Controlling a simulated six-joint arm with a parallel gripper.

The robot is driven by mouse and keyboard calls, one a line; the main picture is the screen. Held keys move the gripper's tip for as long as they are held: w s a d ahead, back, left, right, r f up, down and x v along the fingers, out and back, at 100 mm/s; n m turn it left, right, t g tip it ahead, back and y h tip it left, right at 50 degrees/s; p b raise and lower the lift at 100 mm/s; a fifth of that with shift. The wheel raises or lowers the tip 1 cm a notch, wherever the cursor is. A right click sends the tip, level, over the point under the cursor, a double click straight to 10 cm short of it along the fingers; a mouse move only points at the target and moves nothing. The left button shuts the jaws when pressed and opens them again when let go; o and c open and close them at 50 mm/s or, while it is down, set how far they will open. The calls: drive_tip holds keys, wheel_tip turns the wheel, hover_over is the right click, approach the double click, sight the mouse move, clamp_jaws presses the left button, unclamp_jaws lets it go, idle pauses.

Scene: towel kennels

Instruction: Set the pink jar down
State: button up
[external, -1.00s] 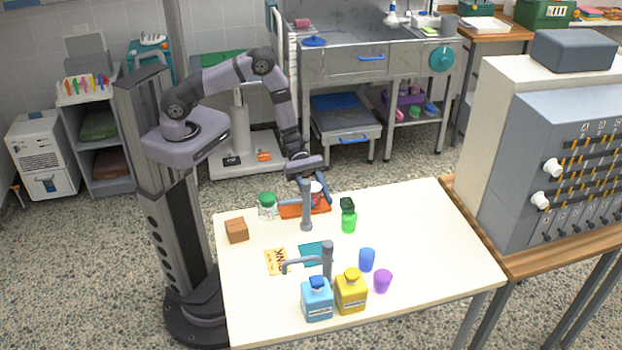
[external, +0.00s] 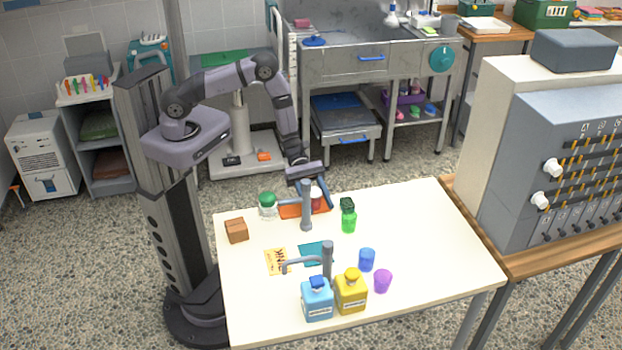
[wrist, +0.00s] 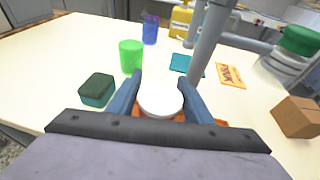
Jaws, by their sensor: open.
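The pink jar (external: 317,196) shows a white lid and a little of its pink body, at the orange tray (external: 290,211) at the table's back edge. In the wrist view its round white lid (wrist: 160,100) lies between my two blue fingers. My gripper (external: 314,197) is open around the jar; it also shows in the wrist view (wrist: 161,78). The jar's lower part is hidden, so I cannot tell exactly how its base meets the tray.
A grey post (external: 306,208) stands close in front of the tray. A green-lidded jar (external: 267,205) and brown box (external: 236,230) are left. A green cup (external: 349,224) and dark green block (wrist: 97,90) are right. Bottles stand at the front; the table's right side is clear.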

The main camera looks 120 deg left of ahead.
drive_tip(key=shift+r, duration=0.15)
drive_tip(key=shift+s+a, duration=0.15)
drive_tip(key=shift+a, duration=0.05)
drive_tip(key=b+v, duration=0.2)
drive_tip(key=v, duration=0.9)
drive_tip(key=shift+s+b, duration=0.25)
drive_tip(key=shift+b, duration=0.1)
drive_tip(key=shift+r, duration=0.1)
drive_tip(key=s+d+r+m+g+h, duration=0.1)
drive_tip(key=s+d+m+g, duration=0.2)
drive_tip(key=d+m+g, duration=0.3)
drive_tip(key=s+d+r+m+g, duration=0.1)
drive_tip(key=s+d+m+g, duration=0.2)
drive_tip(key=d+m, duration=0.35)
drive_tip(key=s+d+r+m+g+y, duration=0.2)
drive_tip(key=s+m+y, duration=0.7)
drive_tip(key=m, duration=0.7)
drive_tip(key=shift+d+r+g+y, duration=0.3)
drive_tip(key=shift+d+r+y, duration=0.1)
drive_tip(key=shift+d+r, duration=0.3)
